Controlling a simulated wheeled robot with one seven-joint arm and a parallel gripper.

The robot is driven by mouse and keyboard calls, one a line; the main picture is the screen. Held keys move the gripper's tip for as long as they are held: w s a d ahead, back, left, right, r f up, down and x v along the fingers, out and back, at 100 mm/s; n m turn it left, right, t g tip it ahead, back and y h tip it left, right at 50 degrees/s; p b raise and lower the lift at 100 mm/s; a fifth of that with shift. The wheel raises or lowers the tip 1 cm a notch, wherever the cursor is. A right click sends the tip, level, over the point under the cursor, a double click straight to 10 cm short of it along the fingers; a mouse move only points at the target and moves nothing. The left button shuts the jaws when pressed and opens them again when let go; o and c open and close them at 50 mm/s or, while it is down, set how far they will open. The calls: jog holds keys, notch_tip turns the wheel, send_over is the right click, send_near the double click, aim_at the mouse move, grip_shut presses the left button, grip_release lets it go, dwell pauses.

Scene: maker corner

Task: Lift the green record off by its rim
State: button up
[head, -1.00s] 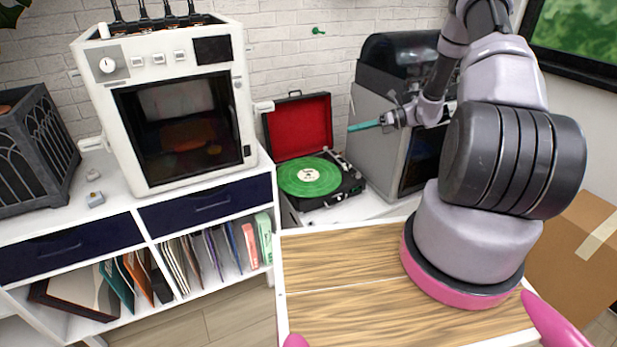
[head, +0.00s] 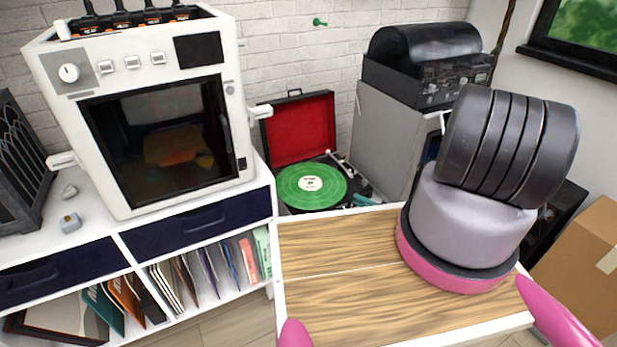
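The green record (head: 311,185) lies flat on the turntable of an open portable record player (head: 335,163) with a red-lined lid. Its whole top face and pale centre label show, with nothing on it. A small teal piece (head: 363,200), the colour of my gripper's fingertips, shows at the player's front right corner, close to but apart from the record. The rest of my gripper and forearm are hidden behind the wooden board and my shoulder, so the finger opening is not visible.
A white oven-like machine (head: 150,110) stands left of the player on a white shelf unit (head: 255,212). A grey cabinet with a dark-lidded machine (head: 424,62) stands close on the right. The red lid (head: 300,130) rises behind the record.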

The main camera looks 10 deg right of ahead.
aim_at(337, 189)
jog(key=x, duration=1.1)
jog(key=shift+w+f, duration=0.25)
grip_shut()
dwell(1.2)
